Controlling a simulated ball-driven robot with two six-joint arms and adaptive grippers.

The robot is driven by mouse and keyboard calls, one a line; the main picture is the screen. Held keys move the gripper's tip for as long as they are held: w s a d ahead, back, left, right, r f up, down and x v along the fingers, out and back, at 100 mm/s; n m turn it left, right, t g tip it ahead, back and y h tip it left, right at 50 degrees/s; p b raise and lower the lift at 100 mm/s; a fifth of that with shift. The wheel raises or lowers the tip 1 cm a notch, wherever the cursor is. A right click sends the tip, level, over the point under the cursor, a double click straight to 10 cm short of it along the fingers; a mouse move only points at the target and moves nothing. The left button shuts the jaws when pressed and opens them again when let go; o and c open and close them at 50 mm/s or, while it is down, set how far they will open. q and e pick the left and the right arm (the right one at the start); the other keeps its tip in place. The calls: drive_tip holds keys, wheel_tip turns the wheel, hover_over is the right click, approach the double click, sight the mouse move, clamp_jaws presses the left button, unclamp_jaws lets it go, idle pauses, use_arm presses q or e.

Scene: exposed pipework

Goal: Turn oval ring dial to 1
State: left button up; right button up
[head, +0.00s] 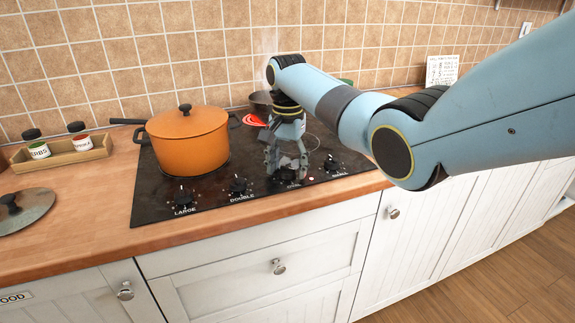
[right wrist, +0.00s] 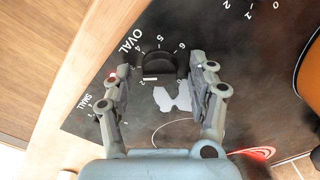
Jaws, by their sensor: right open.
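The oval dial (right wrist: 160,64) is a black knob beside the white word OVAL on the black cooktop. Numbers stand around it, with 4, 5 and 6 readable, and a white mark shows on its lower-left side near the 2. My right gripper (right wrist: 162,72) is open, with one finger on each side of the dial; whether they touch it I cannot tell. In the head view my right gripper (head: 286,165) points down over the cooktop's front and partly hides that dial. My left gripper is not in view.
The small dial (head: 332,163) is to the right, the double (head: 238,186) and large (head: 181,196) dials to the left. An orange pot (head: 187,138) stands on the cooktop (head: 150,190). A steaming dark pan (head: 260,104) is behind my gripper, near a red patch (head: 254,121).

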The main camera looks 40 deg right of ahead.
drive_tip(key=c, duration=1.1)
drive_tip(key=shift+c, duration=0.2)
drive_tip(key=shift+r, duration=0.1)
